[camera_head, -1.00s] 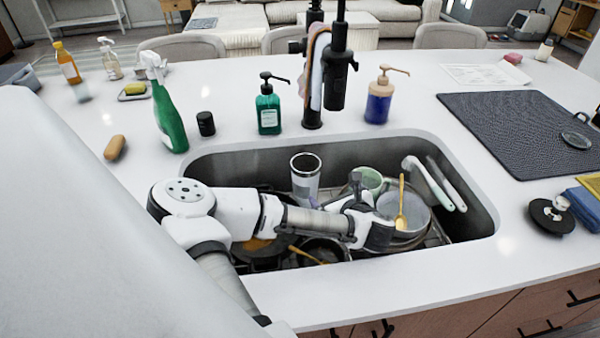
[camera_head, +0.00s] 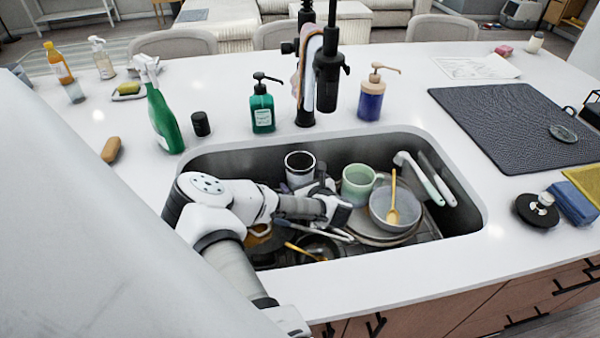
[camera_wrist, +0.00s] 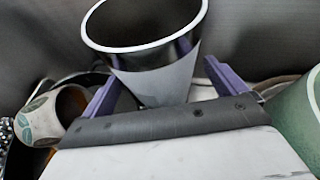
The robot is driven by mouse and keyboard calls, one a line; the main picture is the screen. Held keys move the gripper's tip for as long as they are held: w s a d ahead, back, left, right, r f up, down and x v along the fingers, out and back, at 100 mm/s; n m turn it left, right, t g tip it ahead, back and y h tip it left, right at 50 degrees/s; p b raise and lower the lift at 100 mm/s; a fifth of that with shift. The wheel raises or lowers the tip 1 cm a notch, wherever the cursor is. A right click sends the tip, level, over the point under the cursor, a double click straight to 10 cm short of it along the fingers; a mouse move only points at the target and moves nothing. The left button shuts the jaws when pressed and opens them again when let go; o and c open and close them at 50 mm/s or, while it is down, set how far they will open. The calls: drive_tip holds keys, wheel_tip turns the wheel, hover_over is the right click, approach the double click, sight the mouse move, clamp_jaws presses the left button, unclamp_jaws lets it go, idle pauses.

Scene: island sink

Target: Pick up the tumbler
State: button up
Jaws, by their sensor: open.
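The tumbler (camera_head: 300,169) is a tall grey-white cup with a dark inside and a pale rim, standing in the sink near its back wall. In the wrist view the tumbler (camera_wrist: 158,80) is tilted in the picture, with its lower part between the two purple fingers. My gripper (camera_wrist: 170,82) is open, with one finger on each side of the tumbler. I cannot tell whether either finger touches it. In the head view my gripper (camera_head: 318,187) is just in front of the tumbler, its fingers partly hidden by my wrist.
A green mug (camera_head: 357,188) stands right of the tumbler. A grey bowl (camera_head: 380,206) with a yellow spoon sits on plates further right. A patterned cup (camera_wrist: 50,115) lies left in the wrist view. Pans lie below my arm. The black faucet (camera_head: 305,90) rises behind the sink.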

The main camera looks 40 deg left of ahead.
drive_tip(key=shift+x, duration=0.95)
drive_tip(key=c, duration=1.2)
drive_tip(key=shift+c, duration=0.4)
drive_tip(key=shift+r, duration=0.2)
